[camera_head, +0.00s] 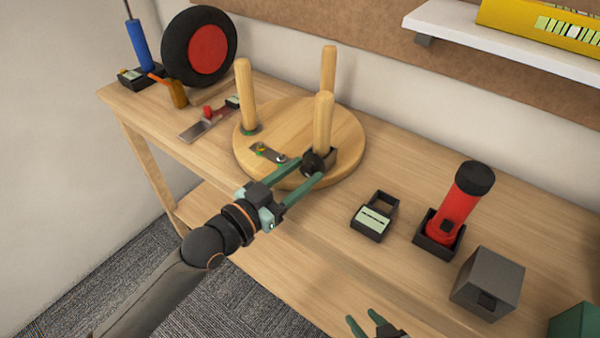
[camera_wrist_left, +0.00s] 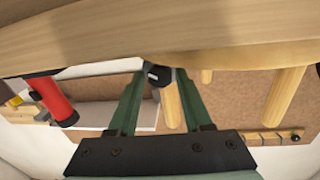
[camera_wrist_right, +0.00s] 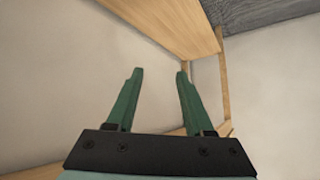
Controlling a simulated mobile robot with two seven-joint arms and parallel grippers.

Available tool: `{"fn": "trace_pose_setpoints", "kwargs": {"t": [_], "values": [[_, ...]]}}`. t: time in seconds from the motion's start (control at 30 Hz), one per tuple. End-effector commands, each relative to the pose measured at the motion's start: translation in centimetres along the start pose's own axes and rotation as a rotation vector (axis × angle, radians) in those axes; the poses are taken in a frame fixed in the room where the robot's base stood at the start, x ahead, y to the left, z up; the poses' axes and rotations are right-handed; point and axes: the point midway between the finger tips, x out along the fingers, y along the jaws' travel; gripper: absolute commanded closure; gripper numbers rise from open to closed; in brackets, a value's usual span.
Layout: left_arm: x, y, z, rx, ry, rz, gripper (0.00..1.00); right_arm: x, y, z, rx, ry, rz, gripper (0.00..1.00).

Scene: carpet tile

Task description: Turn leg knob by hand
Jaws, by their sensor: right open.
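A round wooden stool seat (camera_head: 345,125) lies on the bench with several wooden legs standing up from it. A black knob (camera_head: 312,163) sits at the foot of the nearest leg (camera_head: 323,122), beside a dark bracket. My left gripper (camera_head: 298,168) is open, with its green fingers reaching toward the knob. In the left wrist view the knob (camera_wrist_left: 158,75) shows between the fingertips, with gaps on both sides. My right gripper (camera_head: 362,322) is open and empty at the bottom edge of the head view; the right wrist view (camera_wrist_right: 160,72) shows nothing between its fingers.
A red flashlight (camera_head: 462,205) stands in a black holder on the right, near a grey box (camera_head: 487,283) and a small black device (camera_head: 375,215). A wheel (camera_head: 199,47) and blue-handled tool (camera_head: 138,45) stand at the back left. The bench front is clear.

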Motion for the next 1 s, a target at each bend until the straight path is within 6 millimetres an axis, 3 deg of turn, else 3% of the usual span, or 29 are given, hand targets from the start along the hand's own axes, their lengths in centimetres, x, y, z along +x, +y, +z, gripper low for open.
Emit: {"fn": "trace_pose_setpoints", "kwargs": {"t": [0.07, 0.4, 0.67, 0.87, 1.0], "values": [[0.0, 0.0, 0.0, 0.0, 0.0, 0.0, 0.61, 0.0, 0.0, 0.0, 0.0, 0.0, 0.0, 0.48], [0.0, 0.0, 0.0, 0.0, 0.0, 0.001, 0.99, -0.1, -0.1, 0.3, 0.002, -0.005, -0.002, 0.48], [0.0, 0.1, -0.1, 0.012, -0.002, 0.001, 1.0, -0.3, -0.2, 0.1, 0.002, -0.005, -0.002, 0.48], [0.0, 0.0, -0.7, 0.184, -0.026, 0.004, 1.0, -2.0, 0.2, -1.6, 0.003, 0.007, 0.012, 0.48], [0.0, 0.1, -0.6, 0.327, -0.043, 0.005, 1.0, -3.1, 1.2, -1.2, 0.008, -0.002, 0.039, 0.48]]}}
